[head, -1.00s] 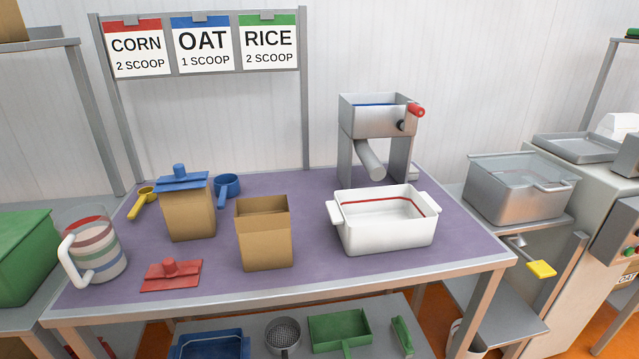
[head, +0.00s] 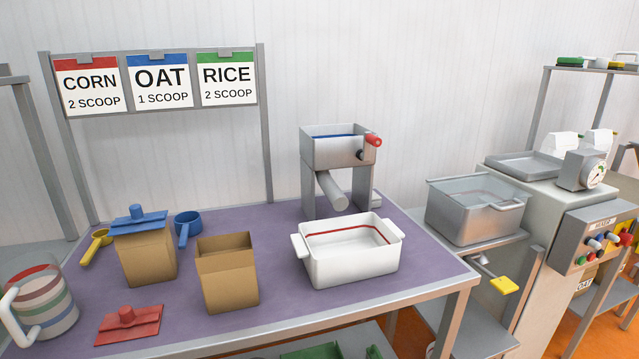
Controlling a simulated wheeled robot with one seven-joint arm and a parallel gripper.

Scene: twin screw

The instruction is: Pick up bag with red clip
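A brown paper bag (head: 148,258) stands on the purple table top with a blue clip (head: 138,219) across its top. Another brown bag (head: 228,285) stands to its right with its top open and no clip on it. A red clip (head: 127,325) lies flat on the table in front of these bags, apart from both. No bag wearing a red clip is in view. My gripper is not in view.
The purple table (head: 420,262) also holds a white bin (head: 352,262), a grey hand mill (head: 338,165), a striped jug (head: 42,305), a yellow scoop (head: 95,245) and a blue scoop (head: 187,226). A sign frame (head: 160,82) stands behind. A machine (head: 560,215) stands at right.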

